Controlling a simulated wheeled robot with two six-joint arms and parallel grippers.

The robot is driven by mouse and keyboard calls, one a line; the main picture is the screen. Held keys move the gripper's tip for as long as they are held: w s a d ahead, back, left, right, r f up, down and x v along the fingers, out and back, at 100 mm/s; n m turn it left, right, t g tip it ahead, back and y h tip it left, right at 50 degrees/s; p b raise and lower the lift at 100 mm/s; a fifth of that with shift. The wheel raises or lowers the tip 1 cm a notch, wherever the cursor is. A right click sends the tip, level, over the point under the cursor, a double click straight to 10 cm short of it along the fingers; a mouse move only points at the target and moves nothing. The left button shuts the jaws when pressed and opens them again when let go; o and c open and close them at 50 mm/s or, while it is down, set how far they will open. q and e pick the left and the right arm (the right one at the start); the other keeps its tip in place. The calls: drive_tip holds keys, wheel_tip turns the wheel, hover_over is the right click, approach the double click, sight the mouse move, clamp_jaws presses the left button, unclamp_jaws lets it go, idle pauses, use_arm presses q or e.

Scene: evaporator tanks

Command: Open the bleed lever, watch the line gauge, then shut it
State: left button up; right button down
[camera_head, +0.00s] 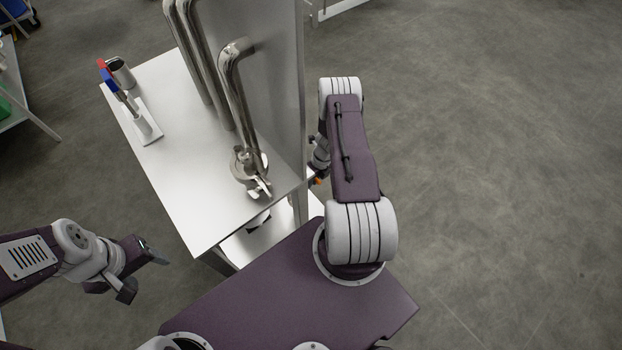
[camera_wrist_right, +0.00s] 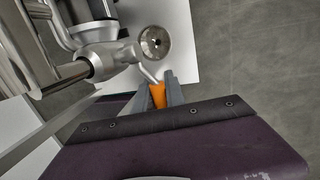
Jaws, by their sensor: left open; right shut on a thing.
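In the right wrist view my right gripper (camera_wrist_right: 165,92) is shut on the orange bleed lever (camera_wrist_right: 157,95), whose thin metal stem runs up to the steel pipe fitting (camera_wrist_right: 95,62). In the head view only a small orange bit of the lever (camera_head: 317,181) shows beside the table's right edge; my right arm hides most of that gripper. My left gripper (camera_head: 142,271) is open and empty, left of the table and apart from it. I cannot make out a line gauge face in either view.
A white table (camera_head: 185,150) carries bent steel pipes (camera_head: 238,95) with a clamp (camera_head: 252,175) at the foot. A small stand (camera_head: 145,125) with red and blue parts sits at its far left. A grey upright panel (camera_head: 275,70) stands behind the pipes. The floor at right is clear.

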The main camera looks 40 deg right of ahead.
drive_tip(key=c, duration=1.7)
unclamp_jaws()
drive_tip(key=p+v, duration=0.2)
drive_tip(key=v, duration=0.7)
